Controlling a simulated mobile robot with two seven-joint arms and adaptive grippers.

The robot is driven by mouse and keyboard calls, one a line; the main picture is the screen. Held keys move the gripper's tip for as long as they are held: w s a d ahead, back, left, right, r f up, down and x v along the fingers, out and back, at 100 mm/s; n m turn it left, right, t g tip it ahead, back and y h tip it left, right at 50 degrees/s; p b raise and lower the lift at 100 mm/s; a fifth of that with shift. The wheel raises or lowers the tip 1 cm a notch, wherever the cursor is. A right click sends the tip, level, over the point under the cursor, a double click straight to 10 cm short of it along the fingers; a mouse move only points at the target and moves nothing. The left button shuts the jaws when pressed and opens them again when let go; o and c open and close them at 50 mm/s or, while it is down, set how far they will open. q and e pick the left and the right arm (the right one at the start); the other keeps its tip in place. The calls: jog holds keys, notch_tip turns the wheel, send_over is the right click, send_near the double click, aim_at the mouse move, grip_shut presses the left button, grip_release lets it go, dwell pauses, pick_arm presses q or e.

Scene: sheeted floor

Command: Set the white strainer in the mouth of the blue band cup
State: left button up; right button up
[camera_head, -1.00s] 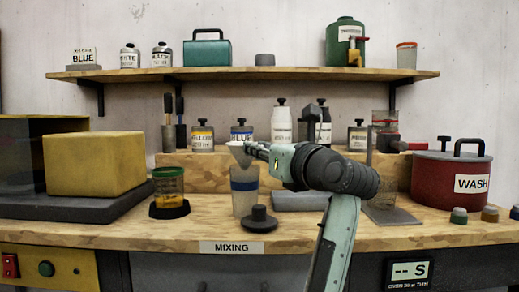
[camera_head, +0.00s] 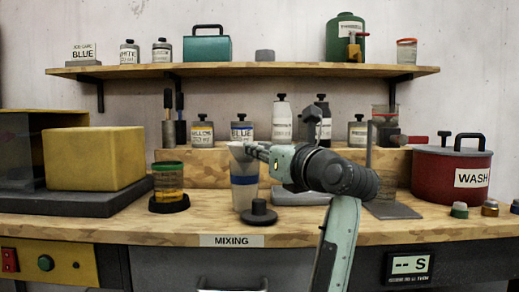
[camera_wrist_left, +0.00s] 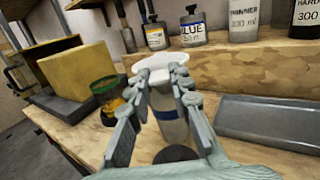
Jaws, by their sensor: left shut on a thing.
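The white strainer (camera_head: 238,150) is at the top of the blue band cup (camera_head: 244,196) in the head view. My left gripper (camera_head: 257,151) is shut on its right side. In the left wrist view the strainer (camera_wrist_left: 158,62) is between the fingertips (camera_wrist_left: 160,82), with the cup (camera_wrist_left: 172,126) below it. The cup stands upright on the bench. The strainer's lower part and the cup's rim overlap in the picture, so I cannot tell whether the strainer rests in the mouth or hangs just above. My right gripper is not in view.
A black lid with a knob (camera_head: 259,214) lies in front of the cup. A green-topped jar (camera_head: 168,186) stands to the left, a grey tray (camera_head: 300,196) to the right. Paint tins (camera_head: 242,133) stand on the raised step behind. The red WASH pot (camera_head: 430,182) is farther right.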

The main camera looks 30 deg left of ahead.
pick_arm(q)
jog(key=shift+f+b, duration=0.75)
jog(key=shift+f, duration=0.35)
jog(key=o, duration=0.9)
jog(key=v, duration=1.2)
